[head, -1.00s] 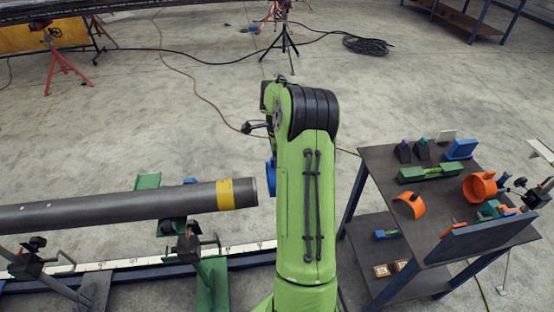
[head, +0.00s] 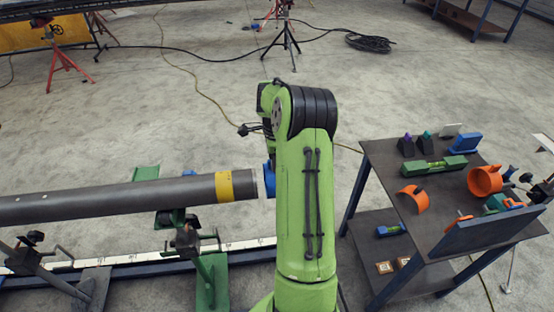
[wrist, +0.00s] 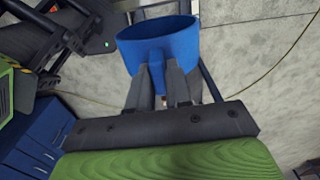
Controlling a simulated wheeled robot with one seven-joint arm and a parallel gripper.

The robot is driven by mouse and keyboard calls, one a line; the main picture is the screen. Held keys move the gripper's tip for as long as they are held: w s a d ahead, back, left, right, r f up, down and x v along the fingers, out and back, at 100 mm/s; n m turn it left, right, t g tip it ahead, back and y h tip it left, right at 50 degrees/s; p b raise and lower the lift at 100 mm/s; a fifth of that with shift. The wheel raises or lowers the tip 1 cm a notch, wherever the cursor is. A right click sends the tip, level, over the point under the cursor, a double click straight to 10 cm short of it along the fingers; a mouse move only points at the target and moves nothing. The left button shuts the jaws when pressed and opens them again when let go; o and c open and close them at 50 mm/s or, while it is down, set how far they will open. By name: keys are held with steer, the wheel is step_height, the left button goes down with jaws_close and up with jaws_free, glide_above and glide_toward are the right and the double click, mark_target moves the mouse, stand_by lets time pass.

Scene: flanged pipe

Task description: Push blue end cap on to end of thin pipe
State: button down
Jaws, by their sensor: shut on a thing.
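In the wrist view, my gripper (wrist: 160,76) is shut on the small blue tab of the blue end cap (wrist: 158,44). The cap is a round, hollow blue cup. In the head view, part of the blue cap (head: 269,177) shows just right of the open end of the grey pipe (head: 120,198), at about its height. A narrow gap seems to lie between them; I cannot tell if they touch. The pipe has a yellow band (head: 223,187) near this end. My green arm hides my gripper and much of the cap in the head view.
The pipe lies on stands, with a green-footed stand (head: 209,275) near its end. A dark table (head: 440,200) at the right holds green, blue and orange parts. A white ruled rail (head: 130,259) runs below the pipe. Open concrete floor lies behind.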

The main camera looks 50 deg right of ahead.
mark_target(252, 173)
steer(key=shift+w+a+f, duration=0.1)
steer(key=shift+a+f, duration=0.1)
steer(key=shift+f, duration=0.15)
steer(key=shift+w+a, duration=0.45)
steer(key=shift+a, duration=0.05)
steer(key=shift+w+a+r+b, duration=0.1)
steer(key=shift+w+a+b, duration=0.15)
steer(key=shift+w+a, duration=0.8)
steer(key=shift+w+a+b, duration=0.25)
steer(key=shift+w+a, duration=0.55)
steer(key=shift+a, duration=0.35)
stand_by(1.6)
steer(key=c, duration=1)
jaws_free()
steer(key=shift+o, duration=0.2)
steer(key=shift+r+p, duration=2.1)
steer(key=shift+r, duration=0.9)
